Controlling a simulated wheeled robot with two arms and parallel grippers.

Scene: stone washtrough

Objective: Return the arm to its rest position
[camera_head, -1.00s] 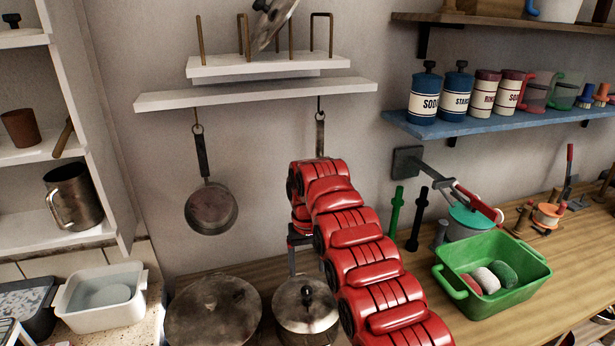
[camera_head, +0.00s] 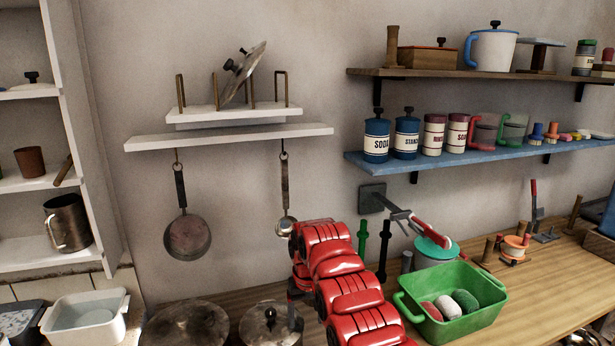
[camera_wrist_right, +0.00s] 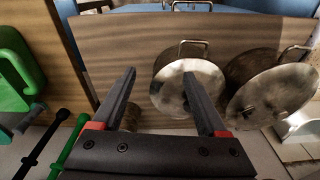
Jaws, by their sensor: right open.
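My right arm, red and jointed, rises from the bottom of the head view and bends down at its top. Its right gripper (camera_head: 293,294) is mostly hidden behind the arm there. In the wrist view the right gripper (camera_wrist_right: 159,76) is open, with nothing between its two dark fingers. Beyond the fingers is a round metal lid (camera_wrist_right: 175,88) with a handle, on a pot. The gripper looks to be above it; the gap is hard to judge. My left gripper is not in view.
A lidded pot (camera_head: 270,327) and a larger one (camera_head: 187,326) stand on the wooden counter (camera_head: 549,271). A green tub (camera_head: 462,318) with several rounded pieces is right of the arm. A pan (camera_head: 187,238) hangs below the white shelf (camera_head: 229,138). A blue shelf (camera_head: 482,153) holds canisters.

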